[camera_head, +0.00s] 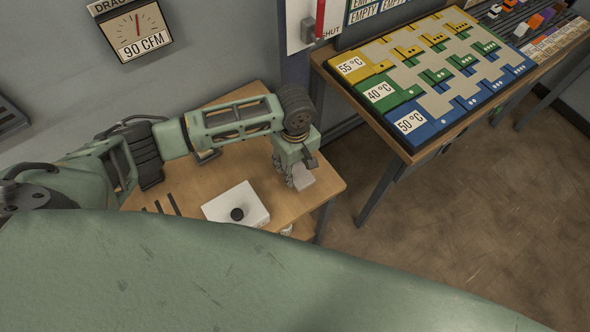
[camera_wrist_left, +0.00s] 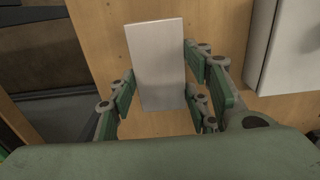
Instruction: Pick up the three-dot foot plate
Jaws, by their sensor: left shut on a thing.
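A plain pale grey plate (camera_wrist_left: 157,60) is between the green-padded fingers of my left gripper (camera_wrist_left: 160,92) in the left wrist view. My left gripper is shut on this plate. In the head view my left gripper (camera_head: 298,172) points down over the right end of a small wooden table (camera_head: 325,184), and the grey plate (camera_head: 304,180) shows just below it. No dots are visible on the side of the plate I see, so I cannot tell which foot plate it is. I cannot tell whether it touches the table. My right gripper is not in view.
A white box (camera_head: 250,203) with a black knob stands on the small table, beside dark strips (camera_head: 172,204). A second table (camera_head: 420,150) at the right holds yellow, green and blue boards labelled with temperatures. A gauge (camera_head: 136,30) reads 90 CFM. Floor lies between the tables.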

